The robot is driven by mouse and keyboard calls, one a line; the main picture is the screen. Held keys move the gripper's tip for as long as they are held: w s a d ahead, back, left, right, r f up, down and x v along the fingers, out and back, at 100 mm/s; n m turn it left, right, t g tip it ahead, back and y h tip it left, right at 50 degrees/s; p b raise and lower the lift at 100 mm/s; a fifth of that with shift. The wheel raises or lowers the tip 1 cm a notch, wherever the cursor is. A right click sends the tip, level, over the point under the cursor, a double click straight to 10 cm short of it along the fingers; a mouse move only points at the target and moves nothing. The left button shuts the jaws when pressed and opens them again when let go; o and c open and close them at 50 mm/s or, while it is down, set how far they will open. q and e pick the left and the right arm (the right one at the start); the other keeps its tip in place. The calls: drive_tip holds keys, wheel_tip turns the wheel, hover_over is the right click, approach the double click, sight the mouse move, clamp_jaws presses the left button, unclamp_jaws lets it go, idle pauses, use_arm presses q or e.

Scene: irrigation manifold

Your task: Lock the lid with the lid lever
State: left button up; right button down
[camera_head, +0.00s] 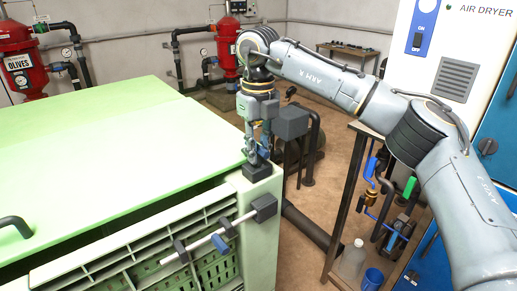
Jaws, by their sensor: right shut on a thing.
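The pale green lid (120,140) covers the top of a large green crate (263,225). A dark gap shows between the lid's front edge and the crate's slatted front. My right gripper (256,152) points down at the crate's right corner. It is shut on a small part, which looks like the lid lever, just above a black block (257,171) on the corner. The fingers hide most of this part, so I cannot tell its angle. My left gripper is not in view.
A shelf stand with pipes (371,195) stands right. Red tanks (20,60) stand behind.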

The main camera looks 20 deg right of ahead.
drive_tip(key=c, duration=1.2)
unclamp_jaws()
wheel_tip(320, 180, up, 12)
